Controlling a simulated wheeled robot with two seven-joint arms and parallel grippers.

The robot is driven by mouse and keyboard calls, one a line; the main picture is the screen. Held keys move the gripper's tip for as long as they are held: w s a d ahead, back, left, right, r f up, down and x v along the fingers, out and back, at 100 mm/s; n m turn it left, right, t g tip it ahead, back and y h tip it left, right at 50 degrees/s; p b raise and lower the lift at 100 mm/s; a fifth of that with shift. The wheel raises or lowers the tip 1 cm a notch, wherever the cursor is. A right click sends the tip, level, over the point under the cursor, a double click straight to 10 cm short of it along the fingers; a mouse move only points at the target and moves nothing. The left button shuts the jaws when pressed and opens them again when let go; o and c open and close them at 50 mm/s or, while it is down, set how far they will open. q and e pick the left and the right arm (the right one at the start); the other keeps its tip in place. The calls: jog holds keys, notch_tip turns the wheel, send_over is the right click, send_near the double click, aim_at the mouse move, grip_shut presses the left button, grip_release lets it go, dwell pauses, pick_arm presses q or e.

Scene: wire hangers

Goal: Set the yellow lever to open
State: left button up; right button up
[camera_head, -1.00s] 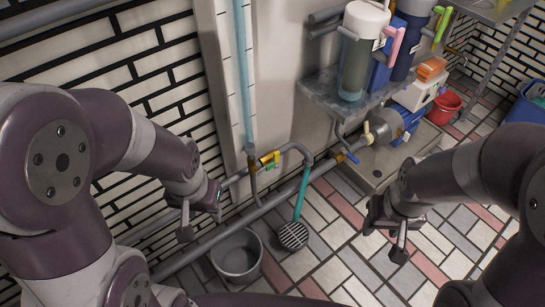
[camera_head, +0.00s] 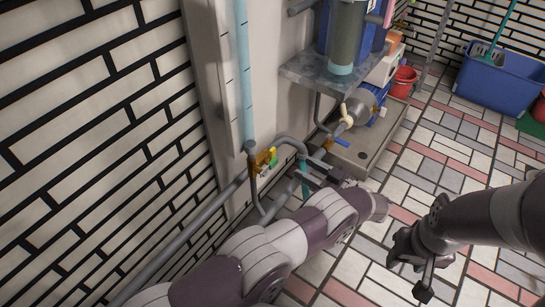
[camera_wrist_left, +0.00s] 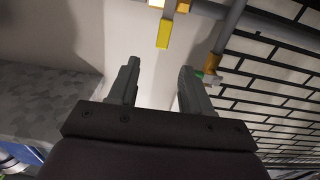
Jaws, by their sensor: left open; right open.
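The yellow lever (camera_head: 264,158) sits on a brass valve in the pipework by the wall, left of centre in the head view. In the left wrist view the yellow lever (camera_wrist_left: 164,33) hangs from a brass fitting, just beyond the gap between my fingers. My left gripper (camera_wrist_left: 158,68) is open and empty, its fingers apart from the lever. In the head view my left gripper (camera_head: 314,172) is right of the lever, partly hidden among pipes. My right gripper (camera_head: 425,279) is open and empty above the tiled floor at lower right.
A blue lever (camera_head: 341,142) and a blue pump (camera_head: 367,101) are to the right of the valve. A grey shelf (camera_head: 308,75) carries cylinders above. A red bucket (camera_head: 403,81) and a blue tub (camera_head: 503,82) stand farther back. The tiled floor at right is mostly clear.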

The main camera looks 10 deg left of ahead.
aim_at(274, 152)
pick_arm(q)
jog(key=b+x, duration=0.2)
jog(key=x, duration=0.4)
jog(key=b+x, duration=0.2)
jog(key=x, duration=0.3)
jog(key=shift+s+a+f, duration=0.1)
jog(key=shift+a+f, duration=0.05)
jog(key=shift+a, duration=0.6)
grip_shut()
